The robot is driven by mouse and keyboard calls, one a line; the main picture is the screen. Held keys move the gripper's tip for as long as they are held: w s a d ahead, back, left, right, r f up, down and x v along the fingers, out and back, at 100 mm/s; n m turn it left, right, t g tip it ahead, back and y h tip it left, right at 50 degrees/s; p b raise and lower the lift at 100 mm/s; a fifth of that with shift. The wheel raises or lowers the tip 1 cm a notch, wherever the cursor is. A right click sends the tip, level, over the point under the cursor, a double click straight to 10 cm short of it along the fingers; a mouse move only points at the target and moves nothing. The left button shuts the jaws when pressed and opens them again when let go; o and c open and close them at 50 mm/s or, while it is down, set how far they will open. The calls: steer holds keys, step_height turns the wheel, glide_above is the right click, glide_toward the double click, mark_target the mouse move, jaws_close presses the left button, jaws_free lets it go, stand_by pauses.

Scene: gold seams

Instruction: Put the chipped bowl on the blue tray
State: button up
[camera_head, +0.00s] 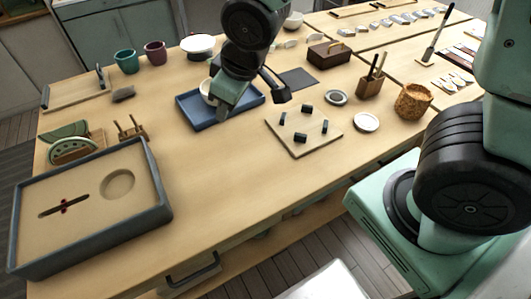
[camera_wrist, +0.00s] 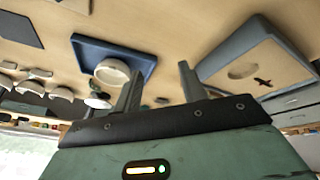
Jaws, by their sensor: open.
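The blue tray (camera_head: 250,97) lies on the table at the upper middle, and it also shows in the wrist view (camera_wrist: 90,50). A white bowl (camera_head: 206,88) sits on the tray, partly hidden by my gripper in the head view; in the wrist view the bowl (camera_wrist: 112,71) shows more fully. I cannot make out a chip on its rim. My gripper (camera_wrist: 160,68) is open and empty, its fingers apart. In the head view it hangs over the tray beside the bowl, not holding it.
A sand-filled box (camera_head: 90,245) stands at the front left. A board with dark blocks (camera_head: 310,145) lies right of the tray. Teal (camera_head: 126,61) and maroon (camera_head: 155,52) cups stand behind left. A cork pot (camera_head: 413,101) stands right. The table's middle front is clear.

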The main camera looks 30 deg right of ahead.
steer(key=s+a+r+g, duration=0.1)
steer(key=s+g, duration=0.1)
steer(key=s, duration=0.7)
steer(key=s+a+r+g, duration=0.1)
steer(key=s+r+g, duration=0.1)
steer(key=s, duration=0.7)
steer(key=shift+s+r+h, duration=0.15)
steer(key=shift+s+h, duration=0.05)
steer(key=shift+h, duration=0.2)
steer(key=shift+a, duration=0.1)
